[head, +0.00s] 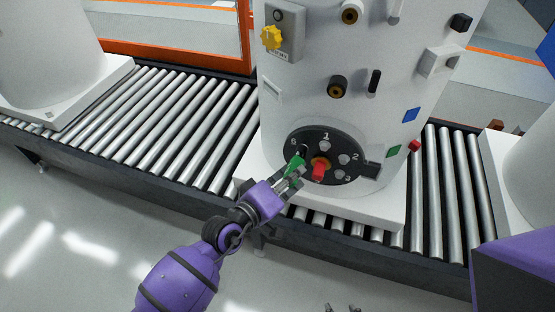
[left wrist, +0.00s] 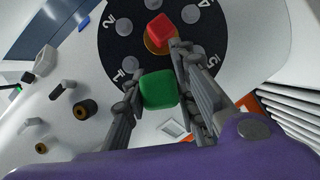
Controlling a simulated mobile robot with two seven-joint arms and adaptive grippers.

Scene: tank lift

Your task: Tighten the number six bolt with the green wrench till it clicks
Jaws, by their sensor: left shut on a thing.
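The number six bolt is at the upper left of the black numbered disc (head: 347,136) on the white tank (head: 310,95), by the label 6; the wrench and gripper largely cover it. The green wrench (head: 296,163) reaches up to that spot; whether it sits on the bolt I cannot tell. My left gripper (head: 289,182) is shut on the wrench. In the left wrist view the wrench's green block-like end (left wrist: 158,90) shows between the fingers and hides the six position. My right gripper (head: 341,307) shows only its fingertips at the bottom edge, apart and empty.
A red handle (head: 319,171) on a brass collar stands out at the disc's centre, close right of my left gripper. Other bolts, such as number one (head: 325,146), ring it. The tank stands on a white base on a roller conveyor (head: 190,125). Knobs and fittings project above.

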